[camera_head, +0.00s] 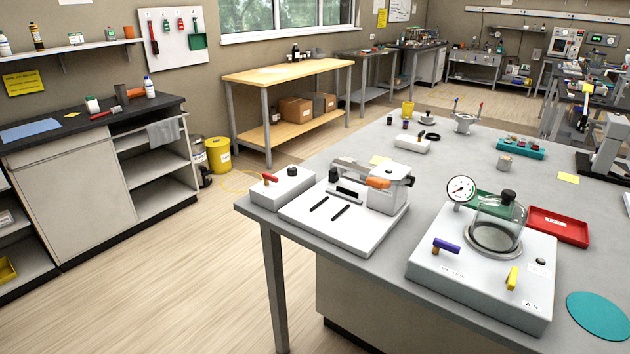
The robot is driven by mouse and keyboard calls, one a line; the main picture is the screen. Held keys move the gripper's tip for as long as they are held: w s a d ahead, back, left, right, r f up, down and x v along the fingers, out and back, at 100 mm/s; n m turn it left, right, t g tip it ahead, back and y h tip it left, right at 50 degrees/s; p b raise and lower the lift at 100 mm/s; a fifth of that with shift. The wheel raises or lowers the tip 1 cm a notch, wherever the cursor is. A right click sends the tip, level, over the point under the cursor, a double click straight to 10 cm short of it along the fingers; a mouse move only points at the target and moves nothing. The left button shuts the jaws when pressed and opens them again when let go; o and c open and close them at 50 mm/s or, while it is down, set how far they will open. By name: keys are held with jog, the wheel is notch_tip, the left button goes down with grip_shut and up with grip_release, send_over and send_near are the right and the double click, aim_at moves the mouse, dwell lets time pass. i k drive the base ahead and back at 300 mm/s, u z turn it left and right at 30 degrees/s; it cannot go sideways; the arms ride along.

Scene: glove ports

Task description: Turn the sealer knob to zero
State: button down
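A white machine (342,222) that looks like the sealer stands at the near left of the grey bench. It has a flat base with two dark slots and a raised body with an orange handle (378,183). A small black knob (333,175) shows at its left, and another dark knob (411,181) at its right side. Beside it, a light grey box (285,190) carries a red lever (270,178) and a black knob (292,171). I cannot tell which knob is the sealer's, and no dial marks are readable. My gripper is not in view.
Right of the sealer, a white unit (480,280) holds a glass bell jar (497,222), a gauge (461,190), and purple and yellow levers. A red tray (558,225) and teal disc (598,316) lie farther right. Open wooden floor (150,285) is left of the bench (290,238).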

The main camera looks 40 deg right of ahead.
aim_at(291, 171)
jog(key=z, duration=0.85)
jog(key=k, duration=1)
jog(key=i, duration=0.8)
jog(key=z, duration=0.15)
